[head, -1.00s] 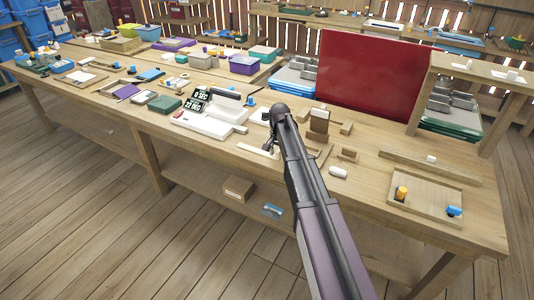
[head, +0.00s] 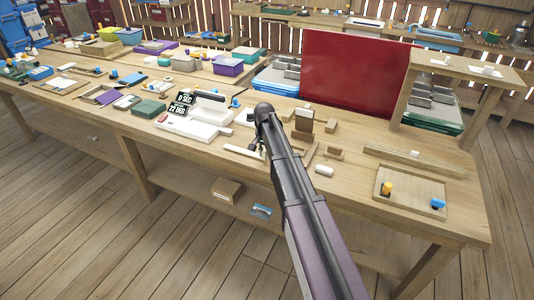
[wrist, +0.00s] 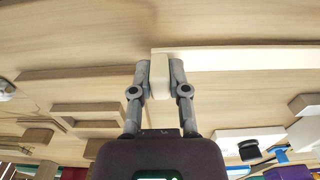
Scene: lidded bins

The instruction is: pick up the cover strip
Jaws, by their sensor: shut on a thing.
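The cover strip (head: 240,151) is a long, pale, flat bar near the front edge of the wooden table in the head view. In the wrist view the cover strip (wrist: 245,59) runs right from just beyond my fingertips. My gripper (head: 258,147) is at the strip's right end in the head view. In the wrist view my gripper (wrist: 159,78) is shut on a cream block-like part that meets the strip's left end and seems to belong to it. I cannot tell whether the strip touches the table or is slightly above it.
A white device (head: 195,127) with dark displays stands behind the strip. Wooden blocks (head: 303,122) and a white cylinder (head: 324,170) lie right of my gripper. A shallow wooden tray (head: 410,186) is at the right. A large red panel (head: 360,77) stands at the back.

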